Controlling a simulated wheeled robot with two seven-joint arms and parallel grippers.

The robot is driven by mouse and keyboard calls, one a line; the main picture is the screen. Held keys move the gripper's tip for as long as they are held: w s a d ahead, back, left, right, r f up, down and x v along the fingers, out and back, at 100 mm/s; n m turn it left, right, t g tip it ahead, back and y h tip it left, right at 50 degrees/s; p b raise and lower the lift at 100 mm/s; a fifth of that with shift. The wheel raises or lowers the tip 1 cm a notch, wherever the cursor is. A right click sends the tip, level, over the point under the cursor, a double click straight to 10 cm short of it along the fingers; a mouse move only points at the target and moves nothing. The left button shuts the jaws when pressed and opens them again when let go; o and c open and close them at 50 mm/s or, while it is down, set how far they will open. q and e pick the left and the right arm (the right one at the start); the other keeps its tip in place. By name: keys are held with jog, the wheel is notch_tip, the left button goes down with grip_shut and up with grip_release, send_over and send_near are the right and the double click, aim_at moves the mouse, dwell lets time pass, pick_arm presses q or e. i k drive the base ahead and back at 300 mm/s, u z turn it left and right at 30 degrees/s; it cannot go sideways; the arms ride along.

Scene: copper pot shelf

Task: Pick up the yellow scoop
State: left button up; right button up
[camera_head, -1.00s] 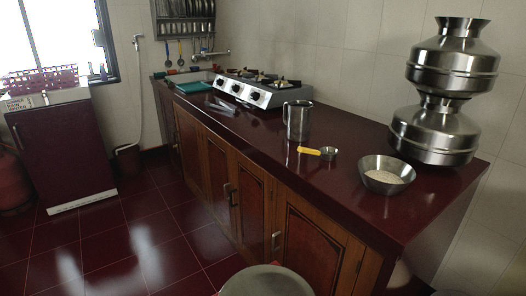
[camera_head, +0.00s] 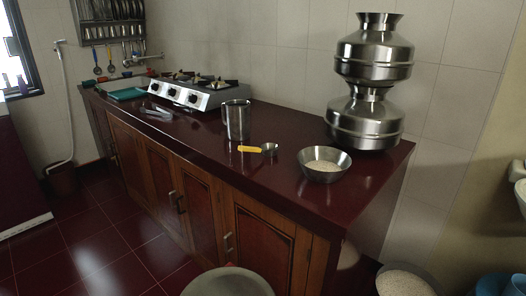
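The yellow scoop (camera_head: 250,149) lies on the dark red counter (camera_head: 195,147), its yellow handle pointing left and its small metal cup at the right end. It lies between a steel jug (camera_head: 237,120) behind it and a steel bowl (camera_head: 323,174) of pale grain to its right. Neither of my grippers shows in the head view.
Two stacked steel pots (camera_head: 366,115) stand at the counter's right end. A gas stove (camera_head: 190,92) and metal tongs (camera_head: 157,111) are farther left. A round metal lid or vessel (camera_head: 228,283) is on the floor before the cabinets. A grain-filled container (camera_head: 402,282) stands at lower right.

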aim_at(259, 149)
jog(key=u, duration=0.75)
jog(key=k, duration=1)
jog(key=u, duration=1.45)
jog(key=i, duration=0.55)
jog(key=z, duration=0.4)
jog(key=i, duration=2.65)
jog(key=z, duration=1.45)
jog(key=i, duration=1.5)
jog(key=z, duration=1.35)
